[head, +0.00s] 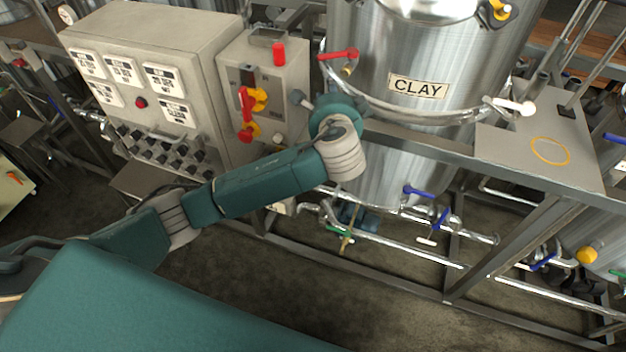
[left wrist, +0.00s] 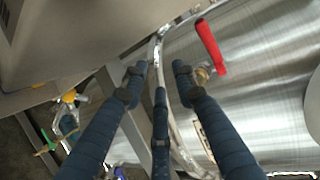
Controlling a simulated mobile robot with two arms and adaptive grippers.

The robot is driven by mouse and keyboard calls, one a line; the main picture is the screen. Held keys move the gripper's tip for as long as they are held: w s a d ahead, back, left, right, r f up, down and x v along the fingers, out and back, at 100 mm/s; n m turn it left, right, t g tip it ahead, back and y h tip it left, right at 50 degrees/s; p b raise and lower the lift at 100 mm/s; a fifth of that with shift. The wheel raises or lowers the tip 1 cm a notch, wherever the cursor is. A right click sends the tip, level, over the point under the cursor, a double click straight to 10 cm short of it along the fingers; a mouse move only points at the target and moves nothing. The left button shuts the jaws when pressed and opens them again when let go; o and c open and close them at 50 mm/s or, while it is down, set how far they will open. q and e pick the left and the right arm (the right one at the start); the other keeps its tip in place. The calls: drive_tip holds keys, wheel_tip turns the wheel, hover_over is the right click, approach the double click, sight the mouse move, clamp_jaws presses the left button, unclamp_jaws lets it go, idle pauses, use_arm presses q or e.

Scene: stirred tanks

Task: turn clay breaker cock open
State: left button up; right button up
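The steel tank (head: 410,55) labelled CLAY (head: 418,88) stands upright at the back. A red lever (head: 338,54) on a small brass valve sits at the left of its upper rim. The lever also shows in the left wrist view (left wrist: 211,46), with its brass body (left wrist: 203,74) close to the right-hand finger. I cannot tell whether they touch. No label shows which cock is the breaker cock. My left gripper (left wrist: 158,80) is open and empty, its three dark fingers spread beside the tank rim. In the head view my wrist mostly hides it. My right gripper is out of view.
A grey switch box (head: 265,85) with red and yellow handles stands left of the tank, beside a larger control cabinet (head: 150,70). A steel frame rail (head: 430,147) runs in front. Pipes with blue-handled valves (head: 440,217) lie below. A flat plate (head: 545,150) is at right.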

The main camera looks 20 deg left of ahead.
use_arm(q)
drive_tip(key=s+a+f+n+g+h+b, duration=0.1)
drive_tip(key=s+f+g, duration=0.1)
drive_tip(key=f, duration=1.2)
drive_tip(key=s+a+f+n+g+h+b, duration=0.1)
drive_tip(key=s+f+g, duration=0.1)
drive_tip(key=f, duration=1.1)
drive_tip(key=shift+s+a+f+b, duration=0.2)
drive_tip(key=shift+s+f+b, duration=0.05)
drive_tip(key=shift+f+b, duration=0.1)
